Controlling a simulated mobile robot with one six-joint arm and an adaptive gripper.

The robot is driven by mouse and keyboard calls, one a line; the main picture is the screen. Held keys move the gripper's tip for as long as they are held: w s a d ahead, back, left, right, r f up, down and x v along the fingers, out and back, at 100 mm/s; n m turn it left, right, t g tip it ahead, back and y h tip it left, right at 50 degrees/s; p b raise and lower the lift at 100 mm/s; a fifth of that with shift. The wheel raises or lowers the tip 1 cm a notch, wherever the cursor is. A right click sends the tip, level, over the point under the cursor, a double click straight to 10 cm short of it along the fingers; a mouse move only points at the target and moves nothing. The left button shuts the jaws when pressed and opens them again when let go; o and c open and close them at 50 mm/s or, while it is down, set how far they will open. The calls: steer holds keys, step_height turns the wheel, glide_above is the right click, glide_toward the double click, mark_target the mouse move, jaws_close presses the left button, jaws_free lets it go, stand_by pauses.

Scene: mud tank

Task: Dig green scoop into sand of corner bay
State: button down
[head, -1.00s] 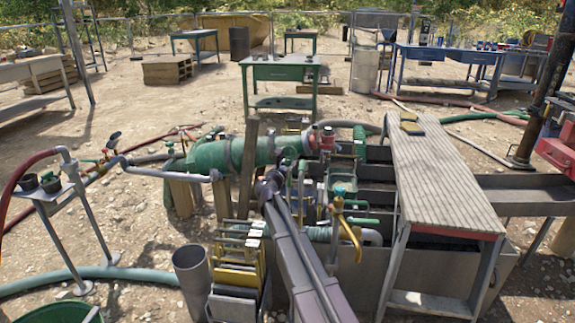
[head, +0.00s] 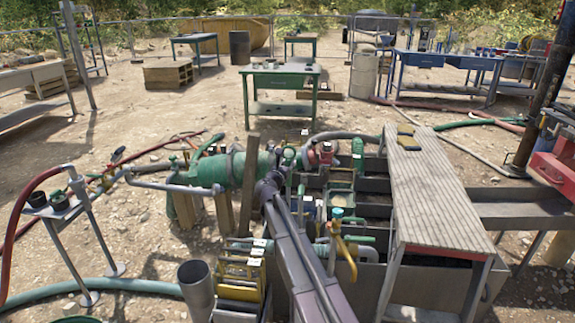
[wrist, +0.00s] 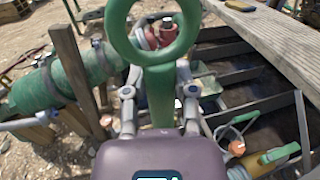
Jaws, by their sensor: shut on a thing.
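In the wrist view, my gripper (wrist: 159,96) is shut on the green scoop (wrist: 153,40), with one finger on each side of its flat green stem. A large green ring tops the stem. The scoop's lower end is hidden behind my gripper's body. The grey mud tank (wrist: 262,104), with its dark divided bays, lies below and to the right in the wrist view. In the head view, the tank (head: 368,197) stands beyond my arm.
A green pump or pipe body (head: 225,168) lies left of the tank; it also shows in the wrist view (wrist: 62,80). A plank-topped bench (head: 437,190) stands over the tank's right side. A wooden post (head: 249,185) stands close left.

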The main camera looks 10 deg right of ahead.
step_height(320, 180, up, 17)
steer(key=p, duration=1.6)
steer(key=shift+r+p, duration=0.2)
steer(key=shift+p, duration=0.15)
